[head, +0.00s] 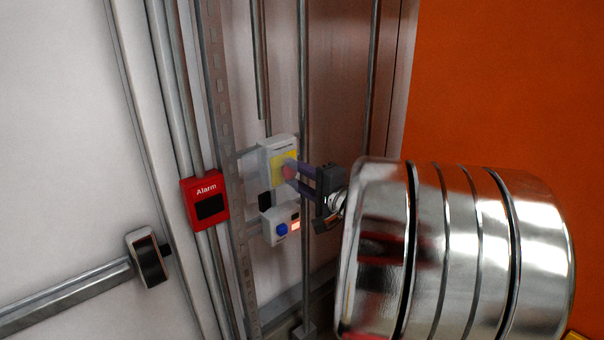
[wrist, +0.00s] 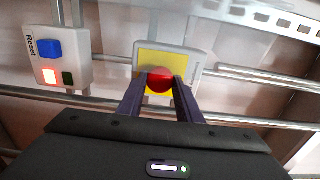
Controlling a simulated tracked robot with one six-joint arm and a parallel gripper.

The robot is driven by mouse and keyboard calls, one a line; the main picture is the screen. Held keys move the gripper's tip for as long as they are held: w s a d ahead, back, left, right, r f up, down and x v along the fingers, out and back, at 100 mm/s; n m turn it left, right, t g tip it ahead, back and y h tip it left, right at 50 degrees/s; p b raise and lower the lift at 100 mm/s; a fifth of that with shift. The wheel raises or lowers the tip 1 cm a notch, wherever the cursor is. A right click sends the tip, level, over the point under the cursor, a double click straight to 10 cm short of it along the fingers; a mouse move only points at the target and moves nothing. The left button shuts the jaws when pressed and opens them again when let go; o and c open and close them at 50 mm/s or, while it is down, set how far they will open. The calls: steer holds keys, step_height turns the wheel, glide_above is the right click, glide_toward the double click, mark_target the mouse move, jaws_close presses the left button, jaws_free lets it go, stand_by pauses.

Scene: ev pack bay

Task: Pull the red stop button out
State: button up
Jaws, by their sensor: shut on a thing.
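The red stop button (wrist: 159,80) sits on a yellow plate on a pale box (head: 280,152), fixed to the rails. The button (head: 289,169) also shows in the head view, partly covered by my fingers. My gripper (wrist: 160,86) has its two dark purple fingers on either side of the button, shut on it. In the head view my gripper (head: 296,177) reaches the box from the right. How far the button stands out from its box cannot be told.
A reset box (wrist: 57,57) with a blue button and a lit red lamp is close beside the stop box. A red alarm box (head: 206,201) hangs on pipes to the left. Metal rails (head: 304,80) run around the boxes. An orange wall (head: 510,80) is at right.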

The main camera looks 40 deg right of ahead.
steer(key=shift+s, duration=0.1)
jaws_close()
steer(key=shift+s, duration=0.9)
steer(key=o, duration=1.2)
jaws_free()
steer(key=shift+o, duration=0.2)
steer(key=shift+s, duration=0.1)
steer(key=s, duration=1.3)
steer(key=shift+s+a, duration=0.2)
steer(key=shift+s, duration=0.15)
steer(key=shift+a, duration=0.1)
